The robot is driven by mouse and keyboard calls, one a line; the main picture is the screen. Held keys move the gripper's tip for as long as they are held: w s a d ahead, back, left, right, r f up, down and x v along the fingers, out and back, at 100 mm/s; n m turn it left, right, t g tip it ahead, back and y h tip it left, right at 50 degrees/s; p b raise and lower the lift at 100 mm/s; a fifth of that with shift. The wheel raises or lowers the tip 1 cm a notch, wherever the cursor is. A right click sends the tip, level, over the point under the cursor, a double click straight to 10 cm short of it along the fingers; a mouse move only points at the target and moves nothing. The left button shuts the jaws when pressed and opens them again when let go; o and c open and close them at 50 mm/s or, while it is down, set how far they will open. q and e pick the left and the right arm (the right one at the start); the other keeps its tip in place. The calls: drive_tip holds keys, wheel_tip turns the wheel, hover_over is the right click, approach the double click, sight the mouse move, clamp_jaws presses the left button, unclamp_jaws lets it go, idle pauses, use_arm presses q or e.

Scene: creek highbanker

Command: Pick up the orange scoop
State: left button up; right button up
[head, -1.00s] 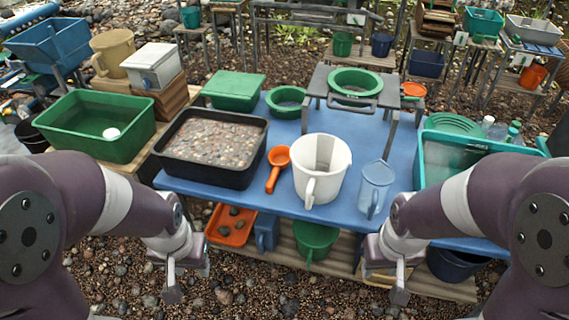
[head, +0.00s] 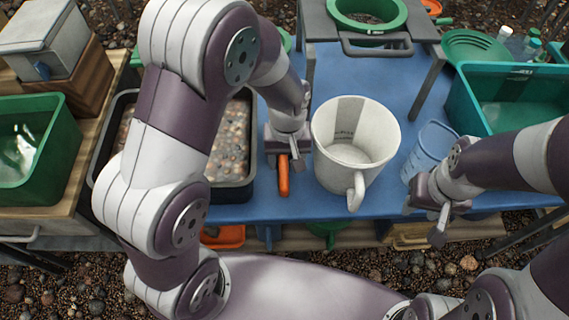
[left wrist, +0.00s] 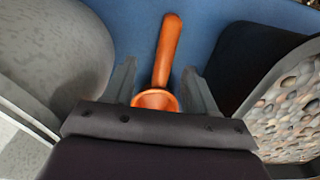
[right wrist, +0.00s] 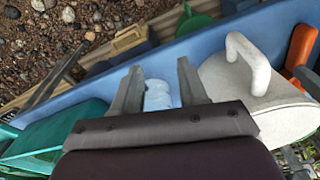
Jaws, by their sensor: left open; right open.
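The orange scoop (head: 284,182) lies on the blue table between the black gravel tub and the white bucket. In the head view only its handle shows; my left gripper hides the cup. My left gripper (head: 284,160) is open above the scoop. In the left wrist view the scoop (left wrist: 166,55) lies between the open fingers (left wrist: 158,88), its handle pointing away and its cup partly hidden by the gripper body. I cannot tell the exact height gap. My right gripper (head: 438,222) is open and empty near the table's front edge, beside the clear pitcher (head: 430,148).
The white bucket (head: 352,150) stands close to the right of my left gripper. The black gravel tub (head: 236,190) is close on its left. A green sieve on a grey stand (head: 375,45) is behind. A teal tub (head: 500,105) is at right.

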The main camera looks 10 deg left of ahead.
sight(283, 167)
use_arm(q)
drive_tip(key=f, duration=0.3)
drive_tip(key=w+a+f+b, duration=0.1)
drive_tip(key=f, duration=0.1)
drive_tip(key=shift+f, duration=0.75)
clamp_jaws()
drive_tip(key=shift+r, duration=0.1)
wheel_tip(283, 167, up, 10)
drive_tip(key=shift+p, duration=0.9)
